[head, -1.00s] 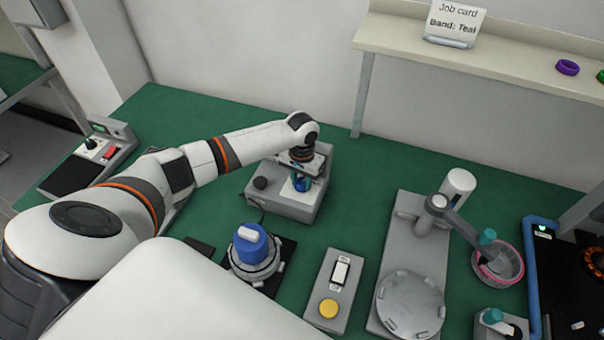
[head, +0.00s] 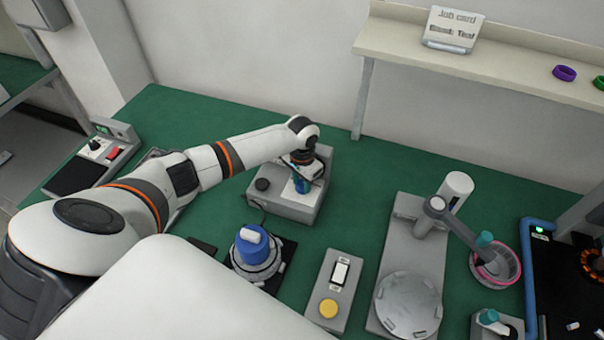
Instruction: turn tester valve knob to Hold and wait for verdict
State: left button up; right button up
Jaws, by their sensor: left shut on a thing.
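The tester (head: 287,206) is a grey box on the green bench, left of the middle of the head view. A blue knob (head: 301,186) stands on its top, partly hidden by my left gripper. My left gripper (head: 302,179) points down over the tester and is shut on the blue knob. The knob's pointer, any Hold mark and any verdict display cannot be read here. A small black round part (head: 262,184) sits at the tester's left end. My right gripper is not in view.
A blue-topped hub motor (head: 254,246) sits on a black mat in front of the tester. Right of it are a box with a yellow button (head: 328,308) and a grey fixture with a round plate (head: 409,303). A job card (head: 453,28) stands on the shelf.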

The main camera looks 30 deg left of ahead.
aim_at(302, 184)
pick_arm(q)
jog(key=o, duration=1)
jog(key=shift+c, duration=0.2)
notch_tip(302, 184, up, 12)
jog(key=b, duration=0.2)
jog(key=shift+b, duration=0.35)
jog(key=shift+s, duration=0.1)
